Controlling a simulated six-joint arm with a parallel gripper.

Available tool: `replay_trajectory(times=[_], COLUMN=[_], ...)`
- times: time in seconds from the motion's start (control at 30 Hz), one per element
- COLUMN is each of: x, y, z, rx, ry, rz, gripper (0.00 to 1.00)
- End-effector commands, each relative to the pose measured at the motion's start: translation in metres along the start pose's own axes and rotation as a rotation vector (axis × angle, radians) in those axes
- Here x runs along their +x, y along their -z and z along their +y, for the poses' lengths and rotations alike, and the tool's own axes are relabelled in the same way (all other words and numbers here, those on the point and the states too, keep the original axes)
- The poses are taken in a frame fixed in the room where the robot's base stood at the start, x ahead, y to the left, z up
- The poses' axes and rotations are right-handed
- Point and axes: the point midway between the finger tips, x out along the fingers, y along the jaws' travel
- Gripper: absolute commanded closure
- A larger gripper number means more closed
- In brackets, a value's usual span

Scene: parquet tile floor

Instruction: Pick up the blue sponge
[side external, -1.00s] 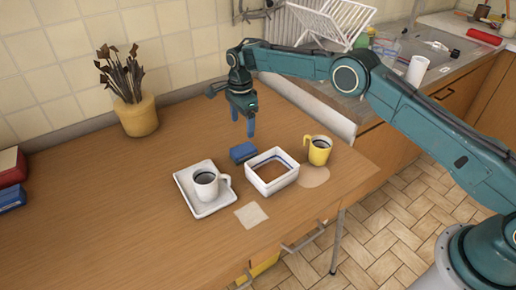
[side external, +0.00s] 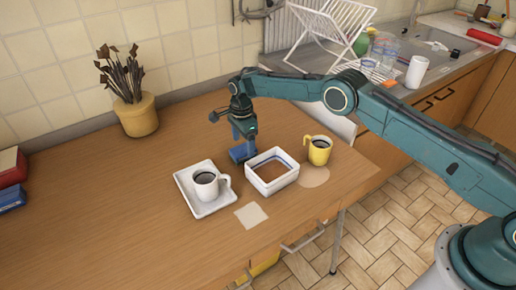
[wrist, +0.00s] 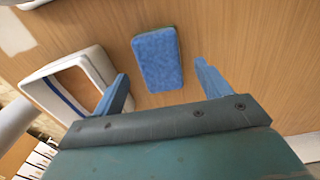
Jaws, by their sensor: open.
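The blue sponge (wrist: 157,60) lies flat on the wooden table, between and just beyond my two blue fingertips in the wrist view. In the side view the sponge (side external: 238,155) is partly hidden behind my gripper. My gripper (side external: 243,145) points down over the sponge and is open, with a finger to each side of it. The open gripper also shows in the wrist view (wrist: 163,85), with nothing held. I cannot tell exactly how high the fingertips are above the table.
A white box with a blue stripe (side external: 270,187) stands right beside the sponge. A white mug (side external: 205,190) sits on a white tray (side external: 213,210) to the left. A yellow mug (side external: 320,152) stands to the right.

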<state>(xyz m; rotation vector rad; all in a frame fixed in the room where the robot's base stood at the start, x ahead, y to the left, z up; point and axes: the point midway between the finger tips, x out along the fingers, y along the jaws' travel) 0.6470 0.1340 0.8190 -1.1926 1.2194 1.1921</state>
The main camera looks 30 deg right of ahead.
Motion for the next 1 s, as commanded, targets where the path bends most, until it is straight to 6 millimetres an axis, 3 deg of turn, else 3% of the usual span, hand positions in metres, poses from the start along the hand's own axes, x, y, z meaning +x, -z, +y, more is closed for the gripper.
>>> replay_trajectory(times=[0.3,0.87,1.0], x=[0.033,0.035,0.035], y=[0.000,0.000,0.000], z=[0.000,0.000,0.000], rx=[0.000,0.000,0.000], ry=[0.000,0.001,0.001], rz=[0.001,0.001,0.001], gripper=[0.24,0.24,0.51])
